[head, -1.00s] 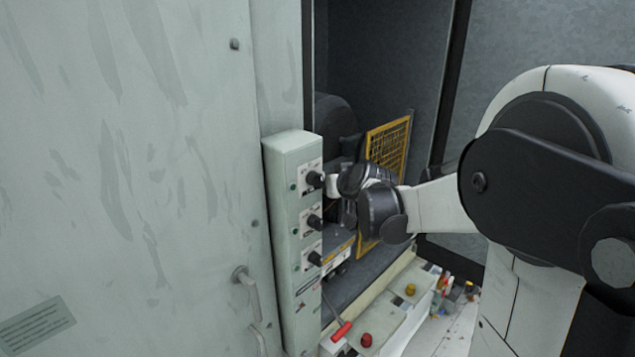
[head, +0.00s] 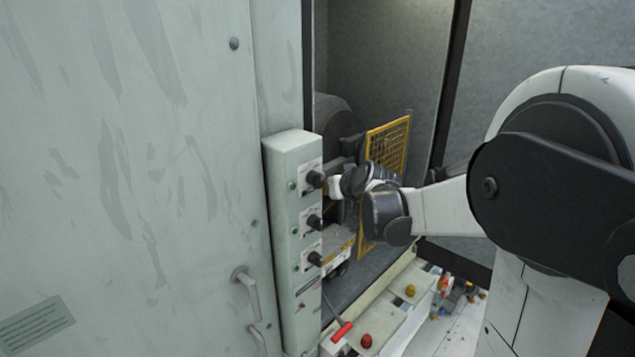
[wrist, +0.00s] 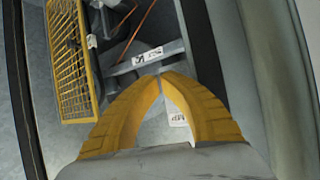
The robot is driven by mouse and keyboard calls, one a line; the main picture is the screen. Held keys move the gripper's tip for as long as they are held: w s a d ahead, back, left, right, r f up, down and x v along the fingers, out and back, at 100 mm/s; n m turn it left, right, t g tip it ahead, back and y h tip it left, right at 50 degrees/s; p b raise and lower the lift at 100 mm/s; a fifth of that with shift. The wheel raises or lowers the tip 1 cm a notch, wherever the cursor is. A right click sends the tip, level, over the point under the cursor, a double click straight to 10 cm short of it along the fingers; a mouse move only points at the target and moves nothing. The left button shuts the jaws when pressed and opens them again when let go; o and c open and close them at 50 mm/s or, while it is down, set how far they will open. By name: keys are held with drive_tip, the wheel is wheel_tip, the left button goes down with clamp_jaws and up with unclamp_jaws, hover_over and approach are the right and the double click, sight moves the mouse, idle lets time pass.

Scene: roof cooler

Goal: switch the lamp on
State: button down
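A pale green control box (head: 290,240) on the cabinet's edge carries three black knobs: top (head: 315,179), middle (head: 314,222) and bottom (head: 315,258). Which one belongs to the lamp is too small to read. The lamp itself is not visible, but the cabinet interior (head: 400,60) is lit. My gripper is just right of the top knob in the head view, partly hidden by my wrist; contact cannot be told. In the wrist view, the yellow fingers of my gripper (wrist: 163,76) meet at their tips with nothing seen between them.
Below are a red-handled lever (head: 342,331), a red button (head: 366,341) and a yellow button (head: 410,290). A closed panel with a handle (head: 246,285) fills the left.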

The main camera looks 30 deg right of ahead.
drive_tip(key=s, duration=0.2)
drive_tip(key=s+d, duration=0.2)
drive_tip(key=s, duration=0.1)
drive_tip(key=shift+s, duration=0.3)
